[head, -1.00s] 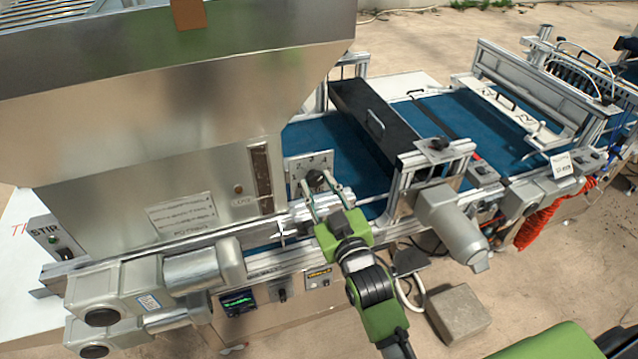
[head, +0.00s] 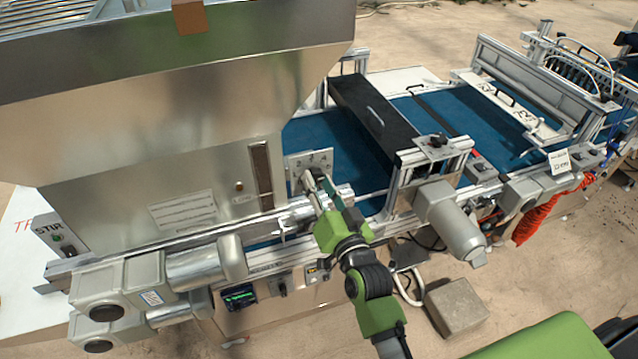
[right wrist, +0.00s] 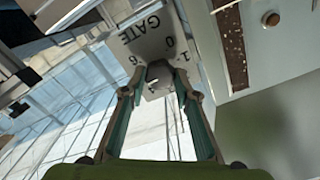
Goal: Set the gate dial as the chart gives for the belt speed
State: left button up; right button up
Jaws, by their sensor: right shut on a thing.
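My right gripper (right wrist: 160,76) is shut on the dial, one finger on each side. In the head view, the same gripper (head: 314,182) reaches the plate (head: 318,160) from below and hides most of the dial. The dial's pointer setting cannot be read. A printed sheet (head: 183,211) is on the hopper front, its text too small to read. A small lit display (head: 239,297) sits below. My left gripper is not in view.
The large steel hopper (head: 150,120) stands left of the plate. The blue belt (head: 340,150) runs behind and to the right, under a black cover (head: 375,115). A grey motor (head: 452,220) juts out right of my arm. A concrete block (head: 457,307) lies on the ground.

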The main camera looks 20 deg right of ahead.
jog(key=shift+m, duration=0.3)
jog(key=o, duration=1.1)
jog(key=s, duration=1.2)
jog(key=shift+d, duration=0.2)
jog(key=shift+f, duration=0.1)
